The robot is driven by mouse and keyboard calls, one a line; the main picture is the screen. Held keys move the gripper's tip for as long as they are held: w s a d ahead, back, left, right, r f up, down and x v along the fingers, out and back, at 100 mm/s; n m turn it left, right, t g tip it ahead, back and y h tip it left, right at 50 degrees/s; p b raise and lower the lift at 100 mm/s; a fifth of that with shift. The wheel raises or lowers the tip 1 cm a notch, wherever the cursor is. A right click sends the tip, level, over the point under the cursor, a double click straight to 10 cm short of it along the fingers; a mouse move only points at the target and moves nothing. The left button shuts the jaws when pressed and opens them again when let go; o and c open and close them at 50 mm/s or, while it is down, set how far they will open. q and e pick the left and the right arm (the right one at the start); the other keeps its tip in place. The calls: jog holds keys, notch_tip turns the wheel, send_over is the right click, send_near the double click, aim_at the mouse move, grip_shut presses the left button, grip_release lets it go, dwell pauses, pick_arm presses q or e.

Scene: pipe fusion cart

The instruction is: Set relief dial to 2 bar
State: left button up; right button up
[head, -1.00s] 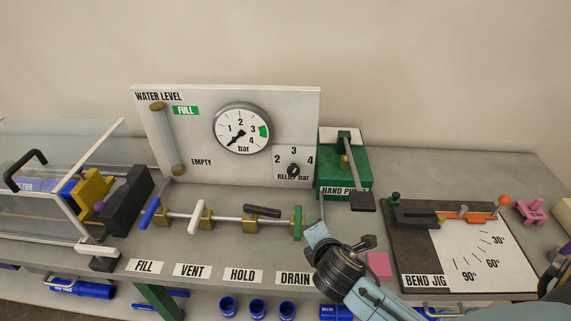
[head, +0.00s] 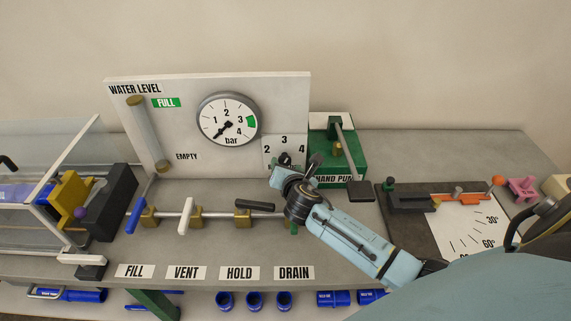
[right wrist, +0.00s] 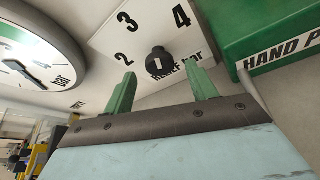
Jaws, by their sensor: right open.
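The relief dial is a small black knob with a white mark, under the numbers 2, 3 and 4. It shows in the right wrist view (right wrist: 158,60) and, partly covered by my gripper, in the head view (head: 285,158). I cannot tell which number it is set to. My right gripper (right wrist: 161,73) is open, its two green fingers on either side of the knob in the picture and a little short of it. In the head view my right gripper (head: 285,172) is just in front of the dial plate, fingers mostly hidden. My left gripper is not in view.
The round bar gauge (head: 228,119) is left of the dial, its needle low at the lower left. The green hand pump (head: 345,150) stands close on the right. Below are the valve handles, a white one (head: 186,216) and a black one (head: 255,205) among them.

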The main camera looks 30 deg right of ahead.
aim_at(285, 159)
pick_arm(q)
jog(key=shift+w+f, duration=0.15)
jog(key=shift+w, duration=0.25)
pick_arm(e)
jog(key=shift+x, duration=1.5)
jog(key=c, duration=1)
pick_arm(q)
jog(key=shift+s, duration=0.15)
